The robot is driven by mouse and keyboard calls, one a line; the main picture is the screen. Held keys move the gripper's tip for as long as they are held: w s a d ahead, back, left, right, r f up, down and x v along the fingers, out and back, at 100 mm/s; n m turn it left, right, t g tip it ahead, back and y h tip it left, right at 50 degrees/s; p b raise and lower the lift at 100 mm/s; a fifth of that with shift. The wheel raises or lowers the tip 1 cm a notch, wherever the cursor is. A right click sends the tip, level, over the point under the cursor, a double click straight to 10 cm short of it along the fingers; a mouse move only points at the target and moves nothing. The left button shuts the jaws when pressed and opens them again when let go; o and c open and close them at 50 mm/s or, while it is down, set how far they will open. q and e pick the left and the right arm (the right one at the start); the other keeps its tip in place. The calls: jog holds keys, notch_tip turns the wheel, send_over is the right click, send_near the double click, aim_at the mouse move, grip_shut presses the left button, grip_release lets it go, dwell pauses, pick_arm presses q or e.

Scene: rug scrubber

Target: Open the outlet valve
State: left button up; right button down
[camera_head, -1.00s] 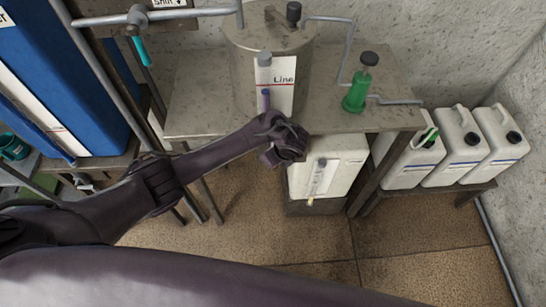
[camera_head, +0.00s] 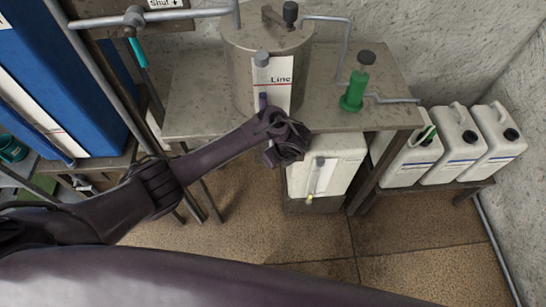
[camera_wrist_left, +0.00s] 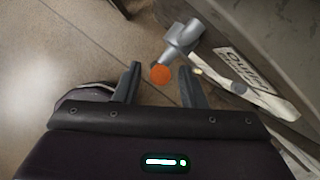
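The outlet valve (camera_wrist_left: 182,40) shows in the left wrist view as a grey fitting with a round orange end (camera_wrist_left: 160,74). In the head view my left gripper (camera_head: 287,150) is at the front edge of the metal table, below the steel tank (camera_head: 252,62); the valve is not visible there. My right gripper is not in view.
The metal table (camera_head: 195,110) carries the tank and a green cylinder (camera_head: 355,92). A white container (camera_head: 340,165) stands under its front edge. Several white jugs (camera_head: 445,150) stand on a low shelf at right. A blue unit (camera_head: 70,85) is at left. Floor in front is clear.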

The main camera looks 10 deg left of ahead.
pick_arm(q)
jog(key=p+v, duration=0.1)
jog(key=v, duration=0.4)
jog(key=shift+s+d+r, duration=0.1)
jog(key=shift+d+r, duration=0.05)
jog(key=shift+r, duration=0.2)
jog(key=p+v, duration=0.7)
jog(key=v, duration=0.2)
